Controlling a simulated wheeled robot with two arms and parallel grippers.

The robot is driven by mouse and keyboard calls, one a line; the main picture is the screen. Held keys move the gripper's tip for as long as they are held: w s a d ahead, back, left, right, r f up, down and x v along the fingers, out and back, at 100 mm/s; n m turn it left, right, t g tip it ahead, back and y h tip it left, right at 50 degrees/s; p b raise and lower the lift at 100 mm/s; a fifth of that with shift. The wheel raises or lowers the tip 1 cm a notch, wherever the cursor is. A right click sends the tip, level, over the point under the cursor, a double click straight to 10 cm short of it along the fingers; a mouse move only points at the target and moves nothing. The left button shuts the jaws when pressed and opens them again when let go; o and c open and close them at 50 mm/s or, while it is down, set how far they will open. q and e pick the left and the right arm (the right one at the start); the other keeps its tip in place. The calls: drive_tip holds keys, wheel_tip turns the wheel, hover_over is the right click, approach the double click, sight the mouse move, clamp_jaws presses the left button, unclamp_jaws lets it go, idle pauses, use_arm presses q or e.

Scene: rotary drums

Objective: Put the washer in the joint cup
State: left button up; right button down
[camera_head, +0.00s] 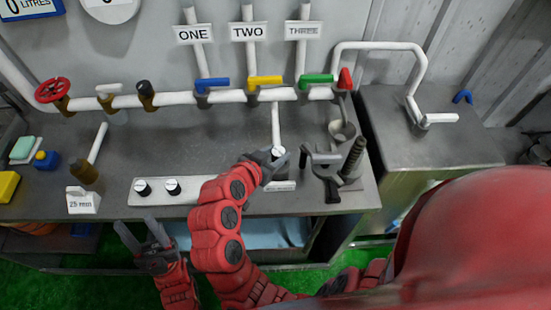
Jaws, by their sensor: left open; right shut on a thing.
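My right gripper (268,160) is shut at the bench, at the lower end of a white vertical pipe (275,122). A small round, pale and dark thing (279,152) is at its fingertips. It may be the washer, but it is too small and partly covered to be sure. I cannot make out the joint cup for certain; the pipe's lower end is partly behind my gripper. My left gripper (145,246) is open and empty, in front of the bench's front edge, over the green floor.
A dark clamp-like tool (330,168) stands just right of my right gripper, with a grey cup (343,130) behind it. A panel with knobs (158,190) lies to the left. Valves sit along the white pipe (225,97). The bench's left middle (150,145) is clear.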

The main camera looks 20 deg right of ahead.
wheel_tip(320, 180, down, 3)
drive_tip(key=shift+d+f+p, duration=0.1)
drive_tip(key=shift+f+p, duration=0.05)
drive_tip(key=shift+p, duration=0.55)
drive_tip(key=shift+f, duration=0.1)
drive_tip(key=shift+f, duration=0.15)
drive_tip(key=shift+c, duration=2)
unclamp_jaws()
